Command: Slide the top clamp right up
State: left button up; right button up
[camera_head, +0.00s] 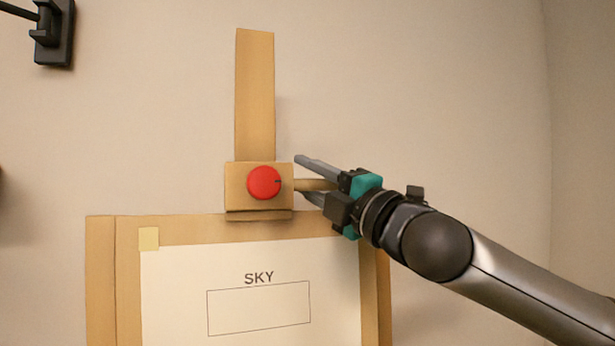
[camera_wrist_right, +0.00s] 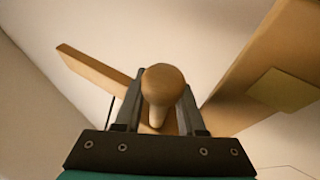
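The top clamp (camera_head: 236,187) is a wooden block with a red round knob (camera_head: 264,183). It sits on the upright wooden mast (camera_head: 255,95), low down at the top edge of the board. A wooden peg handle (camera_head: 311,185) sticks out from its right side. My right gripper (camera_head: 304,177) reaches in from the right, with one finger above the peg and one below. In the right wrist view the peg's rounded end (camera_wrist_right: 163,84) lies between the two fingers (camera_wrist_right: 160,104), with gaps showing beside it. The fingers look open around it. My left gripper is not in view.
A white sheet (camera_head: 180,290) marked SKY lies on the wooden board (camera_head: 101,280), with a yellowish square (camera_head: 149,239) at its upper left corner. The mast above the clamp is bare. A dark bracket (camera_head: 54,32) is at the upper left, clear of the mast.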

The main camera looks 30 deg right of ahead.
grip_shut()
dwell(1.1)
